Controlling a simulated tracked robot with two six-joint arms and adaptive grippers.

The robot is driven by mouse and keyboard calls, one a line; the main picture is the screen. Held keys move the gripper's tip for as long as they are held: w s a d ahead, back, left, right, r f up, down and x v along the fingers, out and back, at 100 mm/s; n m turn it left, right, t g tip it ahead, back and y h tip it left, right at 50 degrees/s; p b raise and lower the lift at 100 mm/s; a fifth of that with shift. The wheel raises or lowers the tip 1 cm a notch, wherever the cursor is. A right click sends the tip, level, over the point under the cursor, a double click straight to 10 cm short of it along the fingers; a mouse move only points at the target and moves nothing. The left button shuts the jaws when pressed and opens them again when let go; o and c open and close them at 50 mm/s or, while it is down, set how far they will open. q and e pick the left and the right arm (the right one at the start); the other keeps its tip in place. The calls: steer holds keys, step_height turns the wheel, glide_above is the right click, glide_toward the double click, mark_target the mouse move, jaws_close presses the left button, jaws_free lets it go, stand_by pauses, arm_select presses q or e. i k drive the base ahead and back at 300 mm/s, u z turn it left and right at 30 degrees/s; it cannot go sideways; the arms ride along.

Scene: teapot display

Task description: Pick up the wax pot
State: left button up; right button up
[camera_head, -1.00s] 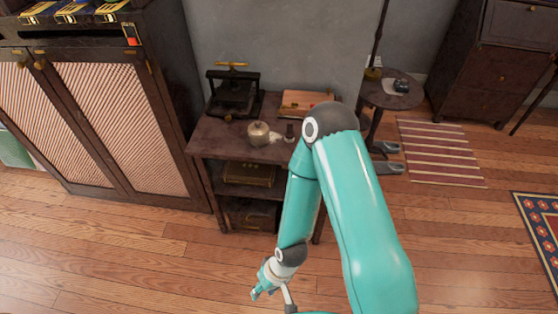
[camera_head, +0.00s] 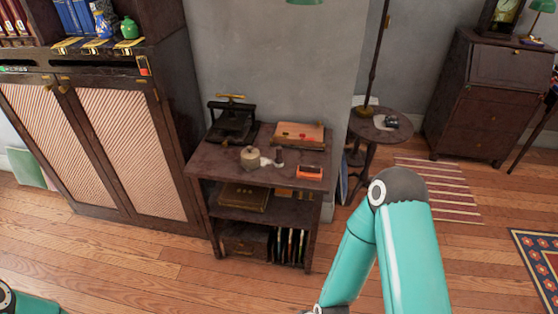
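A small rounded cream pot (camera_head: 250,157) stands on the top of a dark wooden side table (camera_head: 215,158). A small dark cylindrical item (camera_head: 279,158) stands to its right, with a little white item (camera_head: 266,162) between them. I cannot tell for certain which is the wax pot; the cream one looks most like a pot. My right arm comes in at the lower right, in front of and right of the table, and its gripper is below the frame. Only a piece of my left arm shows at the bottom left corner; its gripper is out of view.
A black press (camera_head: 233,122) and a wooden box (camera_head: 300,135) stand at the table's back. An orange-red box (camera_head: 309,172) lies at its front right. A tall cabinet (camera_head: 120,120) stands close on the left, a round table (camera_head: 380,127) on the right. Floor in front is open.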

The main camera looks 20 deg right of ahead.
mark_target(250, 165)
steer(key=z, duration=0.4)
steer(key=i, duration=1)
steer(key=u, duration=0.05)
